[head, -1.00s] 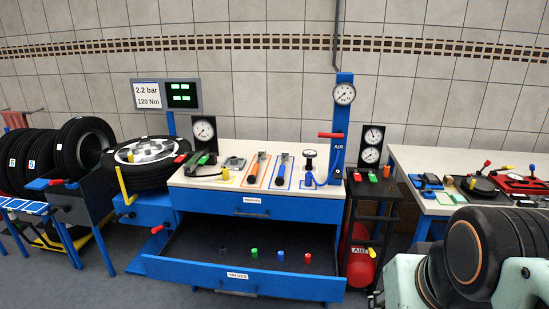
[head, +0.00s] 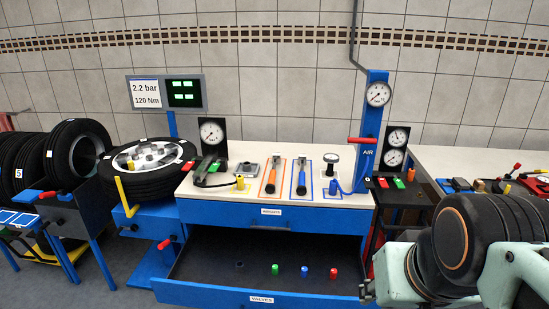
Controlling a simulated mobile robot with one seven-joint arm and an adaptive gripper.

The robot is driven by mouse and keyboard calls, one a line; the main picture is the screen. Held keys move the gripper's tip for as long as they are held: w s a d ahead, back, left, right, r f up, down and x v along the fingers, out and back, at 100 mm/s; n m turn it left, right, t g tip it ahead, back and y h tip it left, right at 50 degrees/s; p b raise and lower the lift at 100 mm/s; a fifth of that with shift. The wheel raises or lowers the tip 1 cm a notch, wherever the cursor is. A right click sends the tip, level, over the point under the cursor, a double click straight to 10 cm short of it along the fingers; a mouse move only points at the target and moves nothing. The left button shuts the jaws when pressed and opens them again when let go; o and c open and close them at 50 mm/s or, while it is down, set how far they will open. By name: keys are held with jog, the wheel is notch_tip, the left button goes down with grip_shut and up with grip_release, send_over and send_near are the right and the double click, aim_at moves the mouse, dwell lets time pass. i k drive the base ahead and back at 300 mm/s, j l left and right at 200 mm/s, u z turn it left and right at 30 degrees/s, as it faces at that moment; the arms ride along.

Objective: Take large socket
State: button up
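I cannot pick out a large socket for certain in the head view. Two wrenches, one with an orange handle (head: 271,184) and one with a blue handle (head: 301,183), lie in outlined spots on the white-topped blue workbench (head: 335,202). My arm fills the lower right. What seems to be the edge of my gripper (head: 368,291) shows at its left end, by the open drawer's right side. Its fingers are not clear, and no held object shows.
The open drawer (head: 210,272) juts forward, with small green (head: 275,269), blue (head: 304,271) and red (head: 333,273) pieces in it. A blue air post (head: 373,130) rises at the bench's right. A wheel (head: 148,170) lies on the stand at left. Another table (head: 450,160) stands right.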

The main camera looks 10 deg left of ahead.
aim_at(246, 166)
jog(key=i+j, duration=0.2)
jog(key=j, duration=0.15)
jog(key=i+j, duration=0.25)
jog(key=j, duration=0.15)
jog(key=i+j, duration=0.2)
jog(key=j, duration=0.15)
jog(key=i+j, duration=0.25)
jog(key=j, duration=0.15)
